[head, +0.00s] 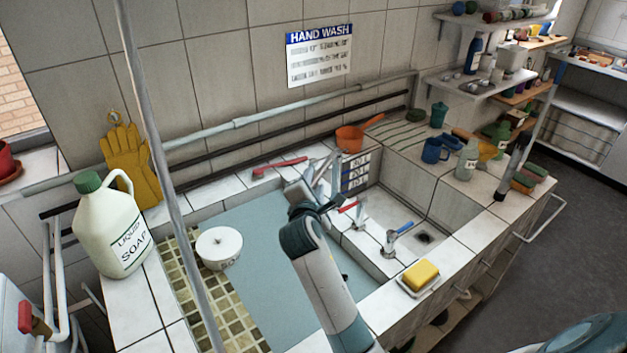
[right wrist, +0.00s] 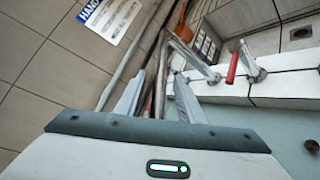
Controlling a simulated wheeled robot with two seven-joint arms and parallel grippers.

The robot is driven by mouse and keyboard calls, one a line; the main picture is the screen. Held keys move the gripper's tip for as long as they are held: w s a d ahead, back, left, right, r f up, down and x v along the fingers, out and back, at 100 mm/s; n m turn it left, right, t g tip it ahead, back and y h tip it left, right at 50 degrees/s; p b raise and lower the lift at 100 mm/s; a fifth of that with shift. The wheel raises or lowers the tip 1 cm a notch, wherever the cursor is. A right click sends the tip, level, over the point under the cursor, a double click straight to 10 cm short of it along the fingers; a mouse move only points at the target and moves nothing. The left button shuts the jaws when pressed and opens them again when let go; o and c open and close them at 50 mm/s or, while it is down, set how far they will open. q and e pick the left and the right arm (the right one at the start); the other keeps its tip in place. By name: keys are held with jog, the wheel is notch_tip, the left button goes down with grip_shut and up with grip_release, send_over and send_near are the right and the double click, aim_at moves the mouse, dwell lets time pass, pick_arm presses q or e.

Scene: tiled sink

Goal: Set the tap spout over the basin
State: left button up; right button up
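My right gripper (head: 313,193) reaches in from the bottom middle of the head view to the taps at the divider between the two basins. In the right wrist view its two fingers (right wrist: 157,98) stand apart, with a thin upright metal tube (right wrist: 160,80) between them. I cannot tell whether they touch it. The grey metal spout (right wrist: 194,58) slants to the right just beyond the right finger. In the head view the gripper partly hides it. The right basin (head: 415,220) is empty, with a dark drain. My left gripper is not in view.
A red-handled tap (head: 350,207) and a blue-handled tap (head: 398,236) stand close to the right gripper. A yellow sponge (head: 421,274) lies on the front rim. An orange pan (head: 350,138) is behind. A white lidded bowl (head: 219,247) and soap jug (head: 110,230) stand left.

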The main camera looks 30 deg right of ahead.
jog(key=shift+w+d, duration=0.15)
jog(key=shift+w, duration=0.1)
jog(key=shift+c, duration=0.4)
grip_shut()
